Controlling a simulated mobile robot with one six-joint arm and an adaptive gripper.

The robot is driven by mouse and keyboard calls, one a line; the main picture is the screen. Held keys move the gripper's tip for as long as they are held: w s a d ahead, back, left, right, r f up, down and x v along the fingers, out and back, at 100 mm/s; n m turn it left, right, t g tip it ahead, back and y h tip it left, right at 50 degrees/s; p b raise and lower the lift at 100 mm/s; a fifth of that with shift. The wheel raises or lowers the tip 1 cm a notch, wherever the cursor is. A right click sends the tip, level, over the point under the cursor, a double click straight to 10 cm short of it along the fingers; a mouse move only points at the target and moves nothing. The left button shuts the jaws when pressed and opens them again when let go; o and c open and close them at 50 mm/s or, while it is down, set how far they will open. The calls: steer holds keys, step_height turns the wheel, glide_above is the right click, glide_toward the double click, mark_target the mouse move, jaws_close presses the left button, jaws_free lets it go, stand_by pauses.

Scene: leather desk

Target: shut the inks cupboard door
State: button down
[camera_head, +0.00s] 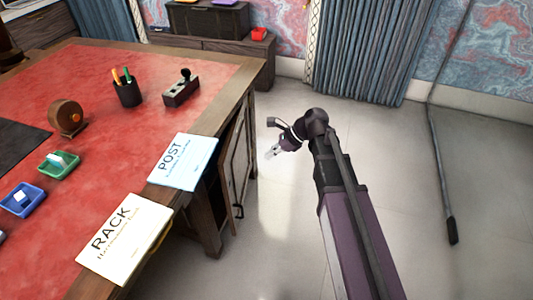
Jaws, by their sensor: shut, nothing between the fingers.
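A wooden cupboard door (239,165) shows on the right side of the desk, seen at a steep angle. It has a dark handle (238,212) near its lower near edge. A dark gap shows between the door's near edge and the desk body, so it looks ajar. No inks label is readable on it. My gripper (271,153) is shut and empty, in the air to the right of the door, apart from it in the picture. The inside of the cupboard is mostly hidden by the door and desktop.
The red-topped desk (135,150) bears a POST card (185,163) and a RACK card (125,238) at its right edge, a pen cup (128,94) and small trays. A low cabinet (200,52) stands behind.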

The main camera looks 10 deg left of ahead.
steer(key=shift+d, duration=0.1)
stand_by(0.3)
steer(key=s+d+f+n+h, duration=0.1)
steer(key=s+d+n+h, duration=0.1)
steer(key=d+n, duration=0.3)
steer(key=s+d+f+n+t+h, duration=0.1)
steer(key=s+d+f+n+h, duration=0.1)
steer(key=d, duration=1.1)
steer(key=s+d+f+n+t+h, duration=0.1)
steer(key=s+d+f+n+h, duration=0.1)
steer(key=d+n, duration=0.6)
steer(key=s+d+h, duration=0.1)
steer(key=h, duration=0.1)
steer(key=shift+s+f+h, duration=0.25)
steer(key=shift+h, duration=0.15)
steer(key=shift+a, duration=0.1)
steer(key=shift+s, duration=0.15)
